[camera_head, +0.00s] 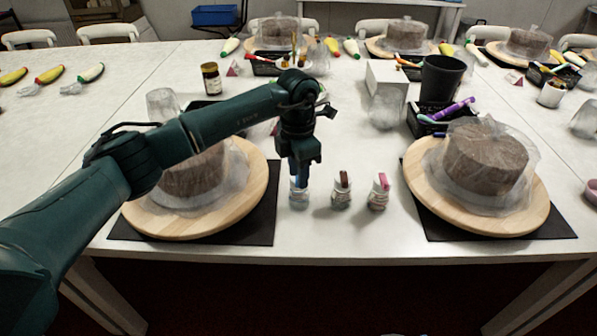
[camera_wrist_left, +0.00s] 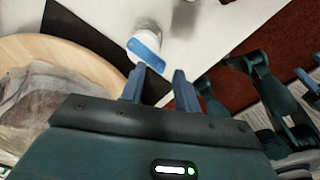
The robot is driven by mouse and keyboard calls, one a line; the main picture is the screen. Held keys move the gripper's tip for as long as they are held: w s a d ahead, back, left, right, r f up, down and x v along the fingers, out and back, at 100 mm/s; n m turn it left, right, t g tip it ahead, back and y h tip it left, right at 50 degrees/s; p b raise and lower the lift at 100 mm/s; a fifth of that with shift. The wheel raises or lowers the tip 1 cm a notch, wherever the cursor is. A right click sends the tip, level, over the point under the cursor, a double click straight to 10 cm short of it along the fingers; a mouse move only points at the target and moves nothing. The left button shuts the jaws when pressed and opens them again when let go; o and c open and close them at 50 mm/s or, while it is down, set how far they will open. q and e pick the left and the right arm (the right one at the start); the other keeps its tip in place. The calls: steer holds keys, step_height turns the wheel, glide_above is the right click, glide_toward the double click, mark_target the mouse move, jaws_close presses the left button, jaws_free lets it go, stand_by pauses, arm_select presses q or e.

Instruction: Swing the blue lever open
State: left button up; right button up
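The blue lever (camera_wrist_left: 146,53) is a flat blue piece on a small white and clear jar (camera_wrist_left: 148,30) in the left wrist view. My left gripper (camera_wrist_left: 160,72) is open, its two fingers apart with nothing between them. The tip of its left finger is close to the lever; I cannot tell if they touch. In the head view the gripper (camera_head: 300,176) points down at the leftmost of three small jars (camera_head: 299,196) and hides the lever there. Dark links at the right of the left wrist view may be my right arm; its gripper state is unclear.
Jars with a brown lever (camera_head: 342,181) and a pink lever (camera_head: 381,182) stand just right. Wrapped cakes sit on a left wooden turntable (camera_head: 257,190) and a right wooden turntable (camera_head: 420,170). The white table's front edge (camera_head: 340,254) is close. A black cup (camera_head: 441,80) stands further back.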

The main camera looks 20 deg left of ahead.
arm_select(q)
steer(key=shift+f, duration=0.45)
steer(key=shift+c, duration=0.2)
jaws_close()
